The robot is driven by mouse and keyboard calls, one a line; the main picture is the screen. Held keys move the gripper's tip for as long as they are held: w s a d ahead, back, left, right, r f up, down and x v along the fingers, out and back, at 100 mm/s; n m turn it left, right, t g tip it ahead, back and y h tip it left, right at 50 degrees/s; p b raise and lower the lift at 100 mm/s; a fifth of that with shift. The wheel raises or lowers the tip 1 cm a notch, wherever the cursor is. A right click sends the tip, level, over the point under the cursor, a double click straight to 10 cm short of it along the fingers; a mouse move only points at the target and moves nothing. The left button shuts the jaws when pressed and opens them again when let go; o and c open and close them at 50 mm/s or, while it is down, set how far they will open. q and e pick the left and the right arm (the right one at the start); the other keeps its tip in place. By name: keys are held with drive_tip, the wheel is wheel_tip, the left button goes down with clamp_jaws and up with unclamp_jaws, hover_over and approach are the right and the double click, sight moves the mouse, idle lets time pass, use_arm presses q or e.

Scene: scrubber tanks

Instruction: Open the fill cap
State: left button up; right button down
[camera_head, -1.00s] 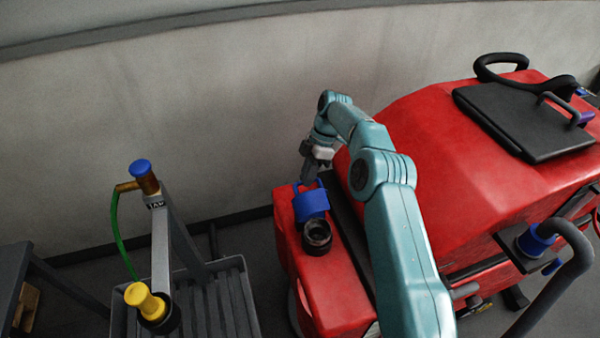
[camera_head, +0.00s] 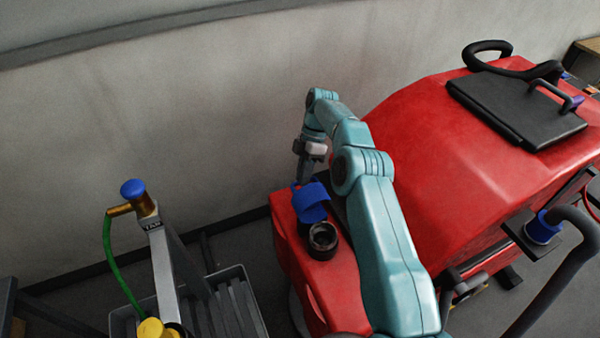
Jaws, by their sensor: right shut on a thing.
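The blue fill cap (camera_head: 312,202) stands tilted up and back on the red scrubber machine (camera_head: 440,150). The black fill neck (camera_head: 323,238) in front of it is uncovered, and its dark opening shows. My right gripper (camera_head: 301,182) reaches down from above and behind the cap and is shut on the cap's upper edge. The fingertips are small and partly hidden by the cap. My left gripper is not in view.
A tap (camera_head: 136,200) with a blue knob and green hose stands on a post at the left. A grey slatted tray (camera_head: 258,310) and a yellow knob (camera_head: 152,328) are below it. A black lid (camera_head: 515,110) lies on the machine. The wall is close behind.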

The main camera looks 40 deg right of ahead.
drive_tip(key=shift+s, duration=0.1)
drive_tip(key=c, duration=1.1)
unclamp_jaws()
drive_tip(key=shift+r, duration=0.1)
drive_tip(key=shift+c, duration=0.2)
drive_tip(key=shift+a, duration=0.1)
